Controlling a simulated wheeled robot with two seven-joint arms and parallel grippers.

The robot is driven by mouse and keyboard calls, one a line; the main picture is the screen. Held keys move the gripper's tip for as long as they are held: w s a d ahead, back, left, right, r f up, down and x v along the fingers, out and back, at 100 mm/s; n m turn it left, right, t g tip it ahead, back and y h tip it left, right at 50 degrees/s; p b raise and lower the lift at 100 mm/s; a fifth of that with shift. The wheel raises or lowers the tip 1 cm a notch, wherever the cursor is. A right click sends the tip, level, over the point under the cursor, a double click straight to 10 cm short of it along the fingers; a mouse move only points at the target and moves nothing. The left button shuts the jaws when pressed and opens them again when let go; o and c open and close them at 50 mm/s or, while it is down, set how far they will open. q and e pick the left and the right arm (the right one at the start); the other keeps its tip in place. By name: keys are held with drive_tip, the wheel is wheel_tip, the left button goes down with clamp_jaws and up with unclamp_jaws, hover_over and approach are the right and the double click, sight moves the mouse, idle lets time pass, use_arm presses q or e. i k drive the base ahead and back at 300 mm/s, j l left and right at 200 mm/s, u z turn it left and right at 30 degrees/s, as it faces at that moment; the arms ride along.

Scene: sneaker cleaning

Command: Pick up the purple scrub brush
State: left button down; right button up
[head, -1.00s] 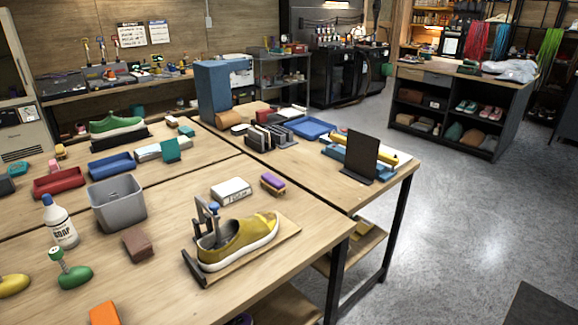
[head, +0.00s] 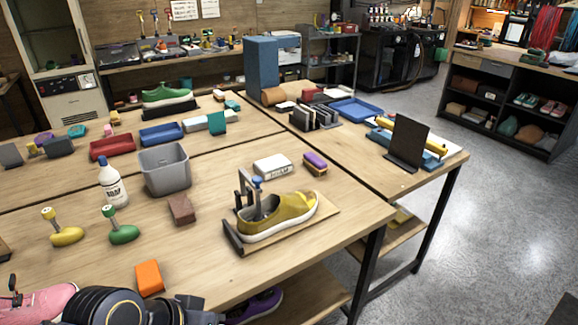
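The purple scrub brush (head: 315,163) has a purple top and a tan underside. It lies on the wooden table, right of a white block with lettering (head: 272,166) and behind the yellow sneaker (head: 283,216). Nothing touches it. A black part of my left arm shows at the bottom left edge, far from the brush. Its gripper end (head: 195,312) is cut off by the frame, and its fingers cannot be made out. My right gripper is not in view.
The sneaker sits on a board with an upright metal clamp (head: 247,190), in front of the brush. A grey bin (head: 164,172), a soap bottle (head: 112,184) and a brown block (head: 182,209) stand left. A dark upright panel (head: 407,143) stands right. Bare tabletop surrounds the brush.

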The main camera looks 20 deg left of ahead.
sight(319, 167)
drive_tip(key=i+l+u, duration=0.15)
drive_tip(key=i+l, duration=0.25)
drive_tip(key=i+l+u, duration=0.15)
drive_tip(key=i+l, duration=0.25)
drive_tip(key=i+l+u, duration=0.1)
drive_tip(key=i+l, duration=0.3)
drive_tip(key=i+l+u, duration=0.15)
drive_tip(key=i+l, duration=0.2)
drive_tip(key=l, duration=0.25)
drive_tip(key=i+l+u, duration=0.15)
drive_tip(key=i+l, duration=0.2)
drive_tip(key=l, duration=0.2)
